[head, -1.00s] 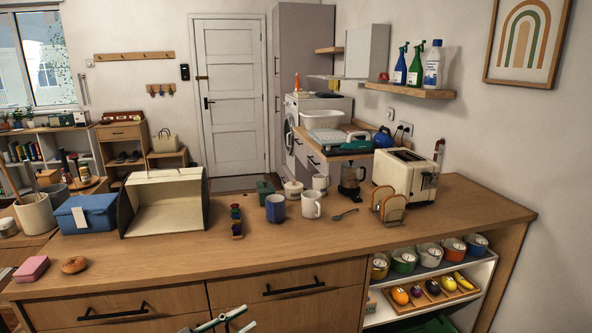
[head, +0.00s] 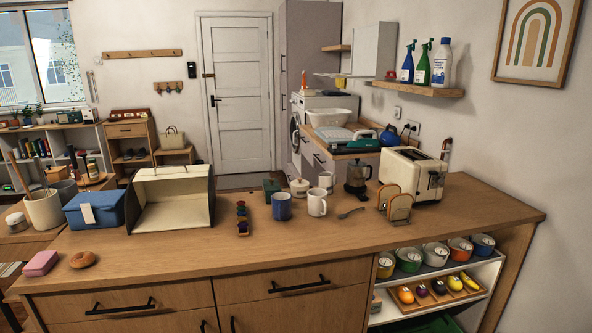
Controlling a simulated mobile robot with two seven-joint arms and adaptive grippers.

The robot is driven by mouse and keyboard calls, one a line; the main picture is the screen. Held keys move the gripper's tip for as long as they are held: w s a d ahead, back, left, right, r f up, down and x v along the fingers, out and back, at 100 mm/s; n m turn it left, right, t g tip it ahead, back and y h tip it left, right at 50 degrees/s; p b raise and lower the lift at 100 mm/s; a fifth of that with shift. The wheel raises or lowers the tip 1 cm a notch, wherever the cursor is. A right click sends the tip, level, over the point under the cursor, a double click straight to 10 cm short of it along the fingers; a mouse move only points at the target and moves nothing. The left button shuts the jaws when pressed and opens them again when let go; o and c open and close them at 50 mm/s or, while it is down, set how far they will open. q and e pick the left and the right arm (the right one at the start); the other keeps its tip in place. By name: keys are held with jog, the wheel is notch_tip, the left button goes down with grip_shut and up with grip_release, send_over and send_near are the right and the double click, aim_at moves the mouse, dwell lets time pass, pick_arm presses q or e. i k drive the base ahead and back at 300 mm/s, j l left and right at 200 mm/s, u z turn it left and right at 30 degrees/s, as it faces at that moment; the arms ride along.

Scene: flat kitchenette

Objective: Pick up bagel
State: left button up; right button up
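The bagel (head: 82,260) is a small brown ring lying flat on the wooden counter (head: 160,262), near its front left edge. It is in full view with nothing on top of it. A pink block (head: 41,263) lies just to its left, apart from it. Neither of my grippers shows in the head view, so nothing of mine is seen touching the bagel.
An open bread box (head: 172,198) and a blue box (head: 95,210) stand behind the bagel. A blue mug (head: 281,206), a white mug (head: 317,202) and a toaster (head: 412,174) stand farther right. The counter right of the bagel is clear.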

aim_at(83, 260)
jog(key=u, duration=1.35)
jog(key=i+j+z, duration=0.1)
jog(key=z, duration=0.35)
jog(key=j+z, duration=0.2)
jog(key=z, duration=0.25)
jog(key=i+j+z, duration=0.1)
jog(key=z, duration=0.35)
jog(key=j+z, duration=0.45)
jog(key=j, duration=0.55)
